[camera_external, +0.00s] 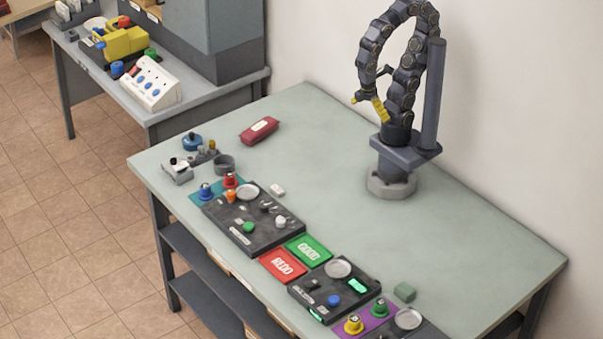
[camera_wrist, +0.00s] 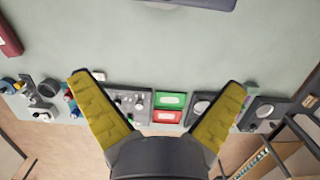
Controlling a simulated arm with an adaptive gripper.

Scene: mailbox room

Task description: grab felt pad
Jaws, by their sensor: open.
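The likeliest felt pad is a small grey-green block (camera_external: 404,292) on the table near its front right; I cannot confirm its material. My gripper (camera_external: 371,107) is raised above the back of the table, close to my arm's column and far from the block. In the wrist view, my gripper (camera_wrist: 160,80) has its two yellow fingers spread wide, with nothing between them but table and distant items.
A red labelled case (camera_external: 260,130) lies at the back left. Dark trays (camera_external: 262,236) (camera_external: 330,304), a red REDO mat (camera_external: 282,265) and a green GOOD mat (camera_external: 309,250) line the front edge. A small white block (camera_external: 277,190) lies nearby. The table's middle is clear.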

